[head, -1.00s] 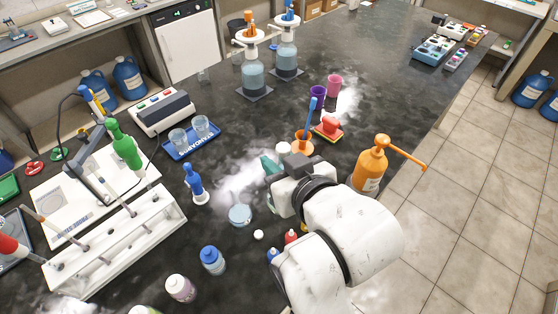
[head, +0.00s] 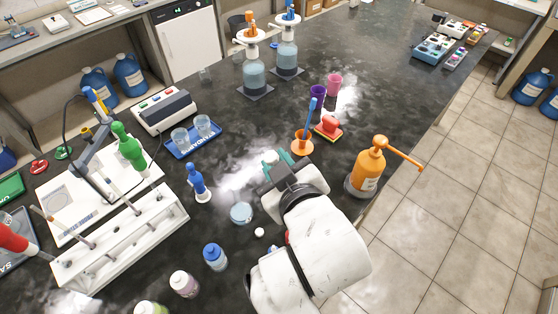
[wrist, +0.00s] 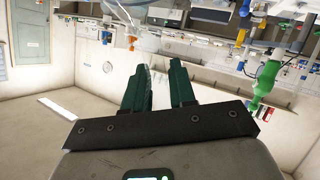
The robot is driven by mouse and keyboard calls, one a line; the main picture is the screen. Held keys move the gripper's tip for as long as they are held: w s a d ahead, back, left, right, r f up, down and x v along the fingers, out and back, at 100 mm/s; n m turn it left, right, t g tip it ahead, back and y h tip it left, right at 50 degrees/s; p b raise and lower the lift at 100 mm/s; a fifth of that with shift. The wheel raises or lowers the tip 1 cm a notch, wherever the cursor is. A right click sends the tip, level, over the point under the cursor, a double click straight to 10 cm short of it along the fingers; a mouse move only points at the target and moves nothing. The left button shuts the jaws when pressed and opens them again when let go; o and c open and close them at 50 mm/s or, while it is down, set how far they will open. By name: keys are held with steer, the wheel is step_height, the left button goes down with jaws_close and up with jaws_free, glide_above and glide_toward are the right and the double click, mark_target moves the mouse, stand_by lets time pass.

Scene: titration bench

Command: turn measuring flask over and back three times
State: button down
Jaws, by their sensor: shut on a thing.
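My gripper (head: 277,164) is over the middle of the bench in the head view, its green fingers pointing away from my body. A small whitish piece (head: 270,157) shows at the fingertips, seemingly part of the measuring flask. In the wrist view the two green fingers (wrist: 158,85) stand close together, with a thin strip of clear glass (wrist: 148,88) between them. The fingers are shut on the flask, whose body is mostly hidden, so I cannot tell its tilt.
A light blue round vessel (head: 241,212) and a blue-capped bottle (head: 215,257) stand left of my arm. An orange pump bottle (head: 368,168) stands right, near the bench edge. An orange cup (head: 302,142) is just beyond my gripper.

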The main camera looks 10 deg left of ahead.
steer(key=n+t+y+b, duration=0.1)
steer(key=n+t+b, duration=0.1)
steer(key=n, duration=0.6)
steer(key=n+t+y+b, duration=0.1)
steer(key=n+t+b, duration=0.2)
steer(key=n, duration=0.6)
steer(key=f+n+t+y+b, duration=0.1)
steer(key=n+t+b, duration=0.1)
steer(key=n+b, duration=0.4)
steer(key=shift+n, duration=1.4)
steer(key=shift+t, duration=0.3)
